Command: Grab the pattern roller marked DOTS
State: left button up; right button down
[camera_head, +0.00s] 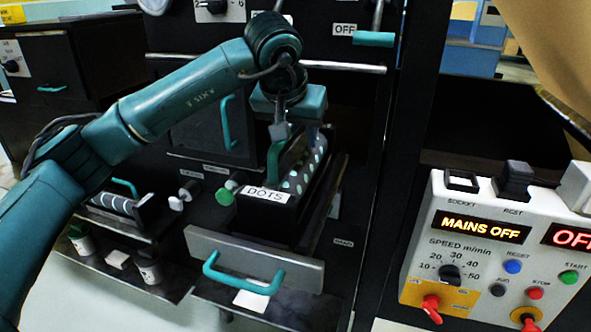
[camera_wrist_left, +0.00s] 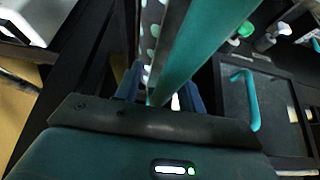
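The DOTS pattern roller is a dark roller with pale dots (camera_head: 306,168) in a black holder, with a white DOTS label (camera_head: 267,195) on its front end. A teal bar handle (camera_head: 273,165) rises over it. My left gripper (camera_head: 296,132) points down over the holder at the handle. In the left wrist view, its blue fingers (camera_wrist_left: 160,92) stand apart, with the teal bar (camera_wrist_left: 205,45) and dotted roller (camera_wrist_left: 150,35) showing between them. A light gap shows beside the bar, so the fingers look open. Finger contact with the handle is unclear. My right gripper is not in view.
Another roller holder (camera_head: 118,207) with a teal handle sits to the left. A green knob (camera_head: 225,196) is close beside the DOTS holder. A grey plate with a teal handle (camera_head: 243,275) is in front. A control panel (camera_head: 490,250) reading MAINS OFF stands at right.

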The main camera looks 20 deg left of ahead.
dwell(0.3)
pick_arm(q)
grip_shut()
dwell(1.2)
jog(key=shift+w+r, duration=0.1)
jog(key=shift+r, duration=0.1)
